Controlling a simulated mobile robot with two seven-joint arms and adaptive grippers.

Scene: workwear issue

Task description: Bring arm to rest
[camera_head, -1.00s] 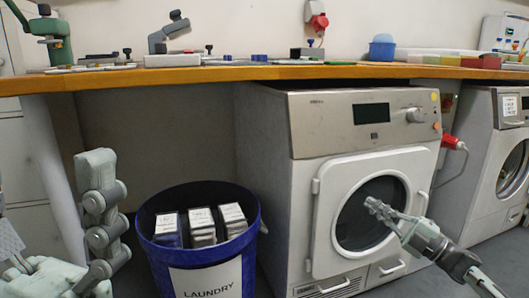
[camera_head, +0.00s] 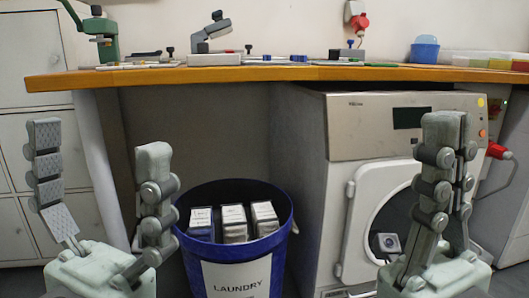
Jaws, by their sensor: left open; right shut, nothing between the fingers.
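My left gripper (camera_head: 99,140) is at the lower left, its two grey fingers pointing up and spread wide apart. It is open and empty, left of the laundry bin. My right gripper (camera_head: 451,118) is at the lower right, fingers pointing up and together, with nothing between them. It stands in front of the white washing machine (camera_head: 362,148) and hides the right part of its round door. Both pale green gripper bodies show at the bottom edge.
A blue bin (camera_head: 186,252) marked LAUNDRY holds several packets (camera_head: 233,222) between my grippers. A small grey item (camera_head: 388,243) shows at the round door. A wooden worktop (camera_head: 215,73) with tools and boxes runs across behind. Grey cabinets (camera_head: 32,135) stand at left.

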